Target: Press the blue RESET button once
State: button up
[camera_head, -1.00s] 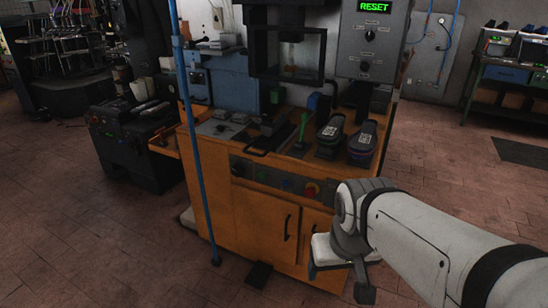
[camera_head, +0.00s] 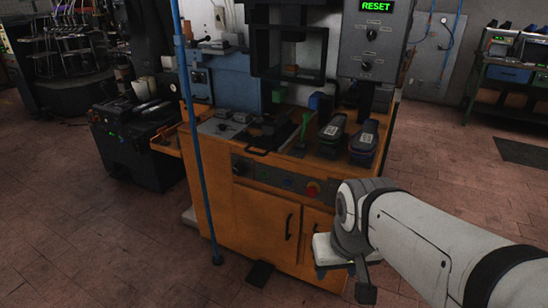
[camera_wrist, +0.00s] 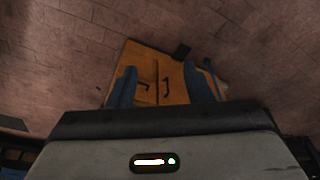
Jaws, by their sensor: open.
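The blue RESET button (camera_head: 287,184) is a small dark blue spot on the grey control panel (camera_head: 273,181) along the front of the orange cabinet. It sits between a faint green button (camera_head: 262,177) and a red knob (camera_head: 313,188). My gripper (camera_head: 335,262) is in front of the cabinet's lower right doors, below and right of the button, and apart from it. The button cannot be made out in that view.
The orange cabinet (camera_head: 225,208) carries shoes (camera_head: 333,132), a green handle (camera_head: 305,122) and a black press frame (camera_head: 285,55). A display box (camera_head: 375,45) reads RESET in green. A blue pole (camera_head: 198,150) stands at the cabinet's left. The brick floor (camera_head: 455,185) at right is clear.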

grip_shut()
dwell(1.2)
